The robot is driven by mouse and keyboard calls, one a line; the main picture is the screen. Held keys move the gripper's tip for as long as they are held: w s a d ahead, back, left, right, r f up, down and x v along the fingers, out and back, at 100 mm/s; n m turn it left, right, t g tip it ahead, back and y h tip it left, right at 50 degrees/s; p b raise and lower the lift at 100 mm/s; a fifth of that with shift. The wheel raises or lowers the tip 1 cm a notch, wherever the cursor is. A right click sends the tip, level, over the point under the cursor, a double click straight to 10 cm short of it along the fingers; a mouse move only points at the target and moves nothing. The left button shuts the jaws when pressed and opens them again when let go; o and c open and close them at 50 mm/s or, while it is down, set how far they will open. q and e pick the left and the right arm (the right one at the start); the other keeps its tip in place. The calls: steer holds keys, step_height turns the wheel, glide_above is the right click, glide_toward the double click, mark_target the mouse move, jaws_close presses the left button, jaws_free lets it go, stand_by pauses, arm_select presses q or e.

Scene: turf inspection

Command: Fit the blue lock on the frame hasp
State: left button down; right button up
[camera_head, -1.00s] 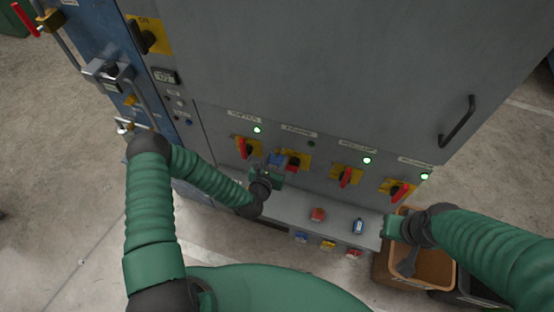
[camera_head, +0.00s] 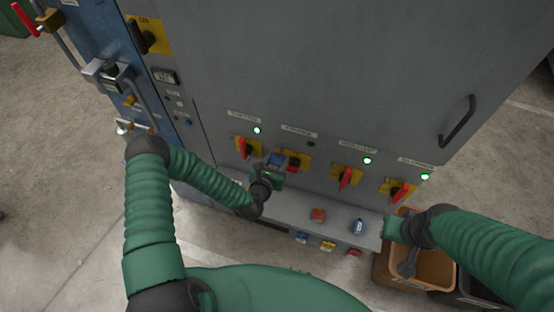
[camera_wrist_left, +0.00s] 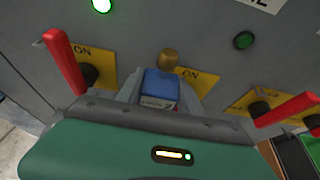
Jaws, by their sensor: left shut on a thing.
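My left gripper (camera_head: 274,172) is shut on the blue lock (camera_wrist_left: 158,88), which stands up between its fingers in the left wrist view. In the head view the lock (camera_head: 277,159) is a small blue patch just left of the red handle (camera_head: 294,163) of the switch under the "FRAME" label (camera_head: 298,130). A brass-coloured rounded part (camera_wrist_left: 168,60) shows right above the lock; I cannot tell whether the lock touches the hasp. A yellow ON plate (camera_wrist_left: 203,84) lies behind it. My right gripper (camera_head: 392,229) is at the ledge's right end; its jaws cannot be made out.
A grey ledge (camera_head: 285,208) below the switches carries a red lock (camera_head: 318,215) and another blue lock (camera_head: 358,227). Several coloured pieces hang at its front edge. An orange-brown bin (camera_head: 436,268) stands at the right. The frame lamp (camera_head: 311,144) is dark; the others are green.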

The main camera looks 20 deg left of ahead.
arm_select(q)
steer(key=shift+w+d+b, duration=0.1)
steer(key=shift+w+b, duration=0.35)
steer(key=shift+w, duration=0.9)
steer(key=shift+s, duration=0.1)
steer(key=shift+s, duration=1.05)
steer(key=shift+w+b, duration=0.35)
steer(key=shift+w, duration=0.85)
